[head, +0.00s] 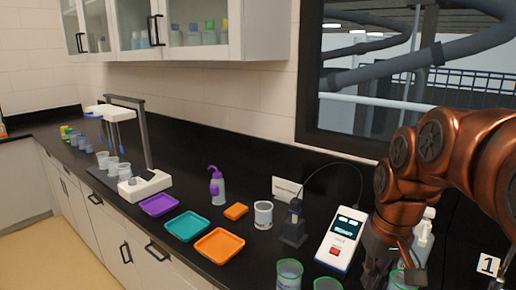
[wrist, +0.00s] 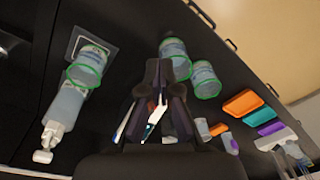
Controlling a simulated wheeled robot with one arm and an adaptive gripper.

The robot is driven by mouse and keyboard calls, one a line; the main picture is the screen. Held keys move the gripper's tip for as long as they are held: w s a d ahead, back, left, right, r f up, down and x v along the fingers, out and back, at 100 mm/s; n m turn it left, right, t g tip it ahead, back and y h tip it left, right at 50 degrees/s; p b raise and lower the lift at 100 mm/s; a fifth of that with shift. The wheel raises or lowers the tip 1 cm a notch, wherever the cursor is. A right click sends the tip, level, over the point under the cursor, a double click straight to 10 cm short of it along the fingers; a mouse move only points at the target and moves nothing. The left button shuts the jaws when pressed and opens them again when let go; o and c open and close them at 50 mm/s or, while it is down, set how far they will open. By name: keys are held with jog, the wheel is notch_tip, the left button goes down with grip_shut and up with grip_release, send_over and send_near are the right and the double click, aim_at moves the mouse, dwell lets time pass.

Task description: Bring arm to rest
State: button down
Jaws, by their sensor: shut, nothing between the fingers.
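My copper arm (head: 435,150) reaches in from the right in the head view and bends down over the counter. My gripper (wrist: 159,68) points over the black counter in the wrist view, its fingers together with nothing between them. In the head view it is dark and partly cut off by the lower edge. Green-rimmed beakers (wrist: 175,57) and (wrist: 206,80) are close to the fingertips in the wrist view; I cannot tell whether they touch. Another green-rimmed beaker (wrist: 88,65) stands to the left.
A pump bottle (wrist: 62,115) stands near the arm. A meter with a screen (head: 340,240), a probe stand (head: 293,225), orange (head: 220,245), teal (head: 187,226) and purple (head: 159,205) trays, and a purple-topped wash bottle (head: 217,186) occupy the counter. A window (head: 400,80) is behind.

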jog(key=s+a+f, duration=0.1)
jog(key=s+f, duration=0.2)
jog(key=s, duration=0.3)
jog(key=s+a+f+g, duration=0.1)
jog(key=s+f, duration=0.3)
jog(key=s, duration=0.3)
jog(key=s+a+f+g, duration=0.1)
jog(key=s+f, duration=0.2)
jog(key=s, duration=0.3)
jog(key=shift+s+a+f+m+h, duration=0.25)
jog(key=shift+s+m+h, duration=0.05)
jog(key=shift+s+h, duration=0.1)
